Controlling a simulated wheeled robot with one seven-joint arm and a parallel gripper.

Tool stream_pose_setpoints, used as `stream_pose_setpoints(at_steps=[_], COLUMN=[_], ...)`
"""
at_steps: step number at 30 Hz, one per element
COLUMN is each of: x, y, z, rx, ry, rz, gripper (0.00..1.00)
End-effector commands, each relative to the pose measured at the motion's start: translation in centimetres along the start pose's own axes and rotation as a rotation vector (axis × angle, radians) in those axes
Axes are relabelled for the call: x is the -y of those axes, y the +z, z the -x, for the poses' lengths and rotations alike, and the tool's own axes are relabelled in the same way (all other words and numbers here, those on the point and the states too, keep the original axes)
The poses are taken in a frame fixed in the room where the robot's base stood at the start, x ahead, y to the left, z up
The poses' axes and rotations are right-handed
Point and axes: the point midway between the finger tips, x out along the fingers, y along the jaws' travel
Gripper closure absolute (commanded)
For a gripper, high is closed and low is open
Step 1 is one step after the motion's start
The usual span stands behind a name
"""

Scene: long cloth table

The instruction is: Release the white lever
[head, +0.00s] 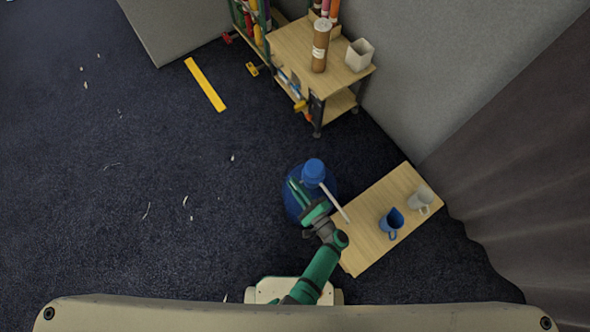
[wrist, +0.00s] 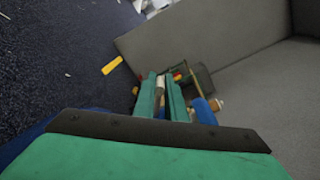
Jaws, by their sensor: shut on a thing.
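A large blue jug (head: 293,206) stands on the floor beside the low wooden table, with a blue cap or pump head (head: 313,172) on top. A thin white bar (head: 336,203) runs from the head down over the table edge. My gripper (head: 297,188) is at the left side of the pump head, above the jug. In the wrist view its green fingers (wrist: 161,98) are close together, with the white lever (wrist: 160,82) between them. A blue part (wrist: 203,110) shows just right of the fingers. The exact grip on the lever is small and partly hidden.
The low wooden table (head: 365,248) holds a blue pitcher (head: 391,223) and a white mug (head: 420,200). A wooden cart (head: 291,50) with a brown tube stands further back by the grey wall. The carpet (head: 120,180) at left is mostly clear, with a yellow strip (head: 205,84).

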Motion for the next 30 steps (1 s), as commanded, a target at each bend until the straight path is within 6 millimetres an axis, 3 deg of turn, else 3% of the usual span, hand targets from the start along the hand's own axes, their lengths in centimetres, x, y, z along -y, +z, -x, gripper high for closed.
stream_pose_setpoints(at_steps=[2,3,5,17,30], x=[0.2,0.2,0.2,0.1,0.1], y=[-0.1,-0.1,-0.1,-0.1,-0.1], z=[0.1,0.1,0.1,0.7,8.2], rx=[-0.002,-0.002,-0.002,-0.002,-0.003], ry=[-0.004,-0.004,-0.003,-0.003,-0.003], rz=[0.002,0.002,0.002,0.001,0.002], gripper=[1.0,0.82,0.7,0.7,0.7])
